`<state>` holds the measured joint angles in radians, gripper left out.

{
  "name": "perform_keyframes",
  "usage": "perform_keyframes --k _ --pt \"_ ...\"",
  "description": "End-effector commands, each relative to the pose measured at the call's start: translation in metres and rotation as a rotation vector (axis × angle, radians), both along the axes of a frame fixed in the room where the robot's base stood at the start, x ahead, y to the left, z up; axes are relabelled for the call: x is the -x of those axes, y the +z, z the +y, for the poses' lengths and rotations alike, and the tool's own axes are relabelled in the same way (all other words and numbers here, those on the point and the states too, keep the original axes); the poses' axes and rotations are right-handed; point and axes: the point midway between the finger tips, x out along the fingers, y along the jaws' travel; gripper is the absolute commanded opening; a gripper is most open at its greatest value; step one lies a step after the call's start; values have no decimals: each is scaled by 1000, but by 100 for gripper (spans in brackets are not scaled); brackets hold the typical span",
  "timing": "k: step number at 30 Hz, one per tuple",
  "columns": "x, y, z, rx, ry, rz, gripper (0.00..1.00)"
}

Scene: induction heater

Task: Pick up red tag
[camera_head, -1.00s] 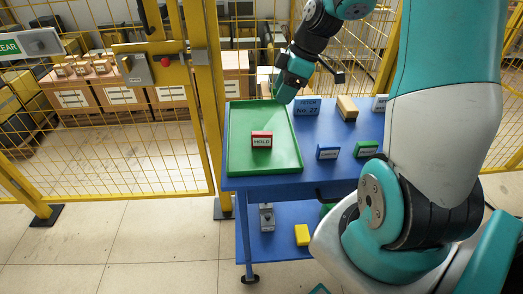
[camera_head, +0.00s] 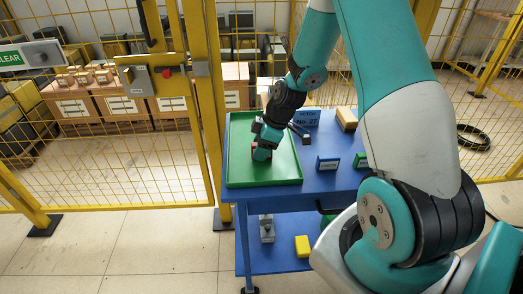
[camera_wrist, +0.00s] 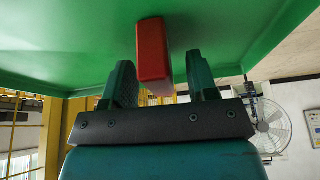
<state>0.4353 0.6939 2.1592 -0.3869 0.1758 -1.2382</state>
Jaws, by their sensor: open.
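The red tag (camera_wrist: 152,52) stands on the green tray (camera_wrist: 60,45) in the wrist view, between the two open fingers of my gripper (camera_wrist: 162,85). In the head view my gripper (camera_head: 261,153) is low over the green tray (camera_head: 280,175) on the blue cart. Only a small red bit of the tag shows there, at the left of the gripper; the rest is hidden behind it.
A blue tag (camera_head: 327,163) and a green tag (camera_head: 361,160) stand on the cart right of the tray. A blue block (camera_head: 306,118) and a wooden block (camera_head: 347,119) sit behind them. A yellow fence post (camera_head: 211,110) rises close to the cart's left.

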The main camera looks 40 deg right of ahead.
Motion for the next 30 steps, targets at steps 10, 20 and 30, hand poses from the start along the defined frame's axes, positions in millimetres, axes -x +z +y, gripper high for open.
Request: perform_keyframes --k 10,20,30 --pt "-2 -9 3 1 0 -1 51" --pt "-2 -8 3 0 0 0 0" --pt "-3 2 2 0 -1 -2 0"
